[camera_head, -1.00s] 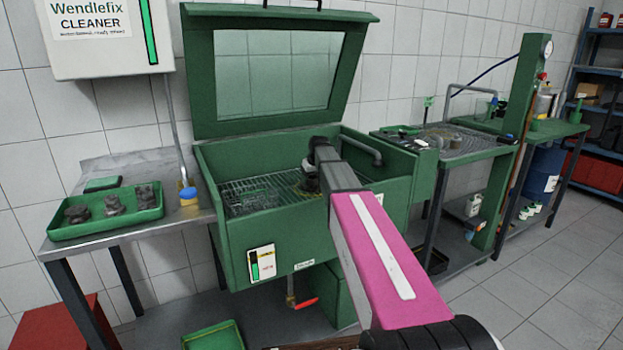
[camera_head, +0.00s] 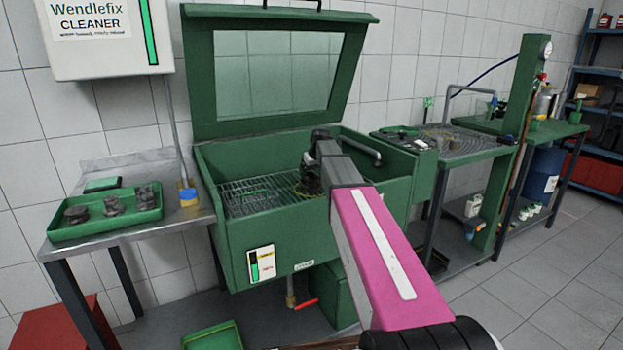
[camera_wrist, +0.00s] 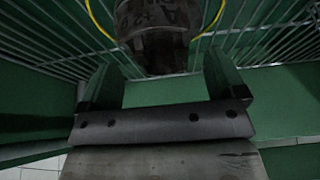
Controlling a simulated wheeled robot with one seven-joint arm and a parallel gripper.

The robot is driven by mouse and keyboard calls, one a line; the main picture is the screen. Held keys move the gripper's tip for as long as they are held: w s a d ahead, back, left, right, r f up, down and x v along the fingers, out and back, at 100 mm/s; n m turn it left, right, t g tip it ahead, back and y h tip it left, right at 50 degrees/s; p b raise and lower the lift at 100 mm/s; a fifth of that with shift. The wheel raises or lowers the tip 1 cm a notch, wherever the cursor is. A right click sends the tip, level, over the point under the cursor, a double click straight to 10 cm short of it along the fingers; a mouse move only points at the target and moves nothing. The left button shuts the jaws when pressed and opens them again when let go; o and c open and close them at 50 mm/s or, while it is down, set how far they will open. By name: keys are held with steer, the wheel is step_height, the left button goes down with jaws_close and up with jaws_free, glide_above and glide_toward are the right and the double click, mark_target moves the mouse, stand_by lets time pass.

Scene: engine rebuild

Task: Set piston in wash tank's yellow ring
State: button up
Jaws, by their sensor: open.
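The wash tank (camera_head: 275,240) is green with its lid raised and a wire grid (camera_head: 250,197) inside. The dark grey piston (camera_wrist: 158,38) stands on the grid at the top middle of the wrist view. Arcs of the yellow ring (camera_wrist: 97,22) show on both sides of it, so the piston appears to be inside the ring. Its far side is out of frame. My gripper (camera_wrist: 163,75) is open, with its fingers spread at either side below the piston and a gap visible. In the head view my gripper (camera_head: 310,180) is low inside the tank and mostly hides the piston.
A green tray (camera_head: 105,228) with three dark parts sits on the bench at left, near a blue-capped jar (camera_head: 188,196). The tank's front wall and raised lid (camera_head: 275,75) bound the space. A bent pipe (camera_head: 362,150) is at the tank's right.

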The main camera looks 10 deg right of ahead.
steer(key=v, duration=0.8)
steer(key=shift+r, duration=0.2)
steer(key=shift+s, duration=0.1)
stand_by(0.7)
